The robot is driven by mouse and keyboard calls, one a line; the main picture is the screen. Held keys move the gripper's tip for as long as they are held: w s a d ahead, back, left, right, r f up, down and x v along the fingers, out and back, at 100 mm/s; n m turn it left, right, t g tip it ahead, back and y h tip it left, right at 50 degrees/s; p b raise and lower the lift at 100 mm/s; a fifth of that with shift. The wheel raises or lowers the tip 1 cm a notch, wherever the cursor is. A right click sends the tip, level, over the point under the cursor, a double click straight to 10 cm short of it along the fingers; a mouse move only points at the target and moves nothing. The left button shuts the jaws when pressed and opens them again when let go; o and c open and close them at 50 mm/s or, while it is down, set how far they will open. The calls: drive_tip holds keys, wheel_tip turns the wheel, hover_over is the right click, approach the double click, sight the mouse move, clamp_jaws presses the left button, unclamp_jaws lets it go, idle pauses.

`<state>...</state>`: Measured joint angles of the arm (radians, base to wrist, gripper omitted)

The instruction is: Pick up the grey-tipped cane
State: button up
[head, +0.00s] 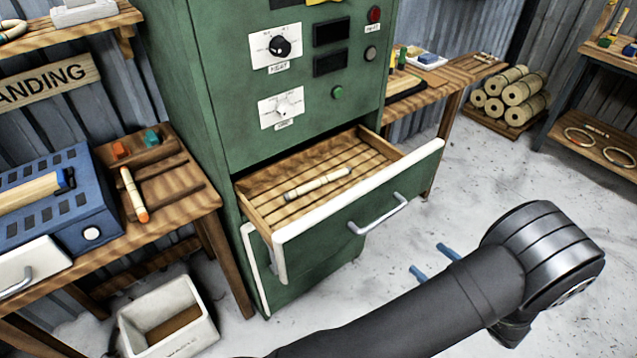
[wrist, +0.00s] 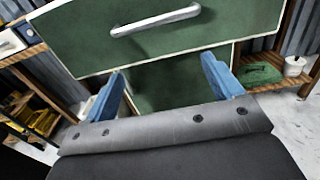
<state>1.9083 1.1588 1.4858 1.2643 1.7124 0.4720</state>
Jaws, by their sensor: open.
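A pale jointed cane (head: 318,184) with greyish ends lies on the slatted floor of the open drawer (head: 412,164) in the green cabinet. It is not visible in the wrist view. My gripper (head: 433,262) is open and empty, with two blue fingers. It is outside the drawer, in front of and below the drawer handle (head: 378,214). In the wrist view my gripper (wrist: 163,70) faces the green drawer front (wrist: 190,42), with the handle (wrist: 155,19) above the fingers.
An orange-tipped cane (head: 132,195) lies on the left bench's wooden rack. A blue-tipped cane (head: 30,190) lies on a blue machine (head: 85,205). A white bin (head: 165,318) stands on the floor at left. The drawer's raised front and sides surround the cane. The floor at right is clear.

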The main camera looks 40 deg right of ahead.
drive_tip(key=c, duration=0.6)
drive_tip(key=shift+o, duration=0.2)
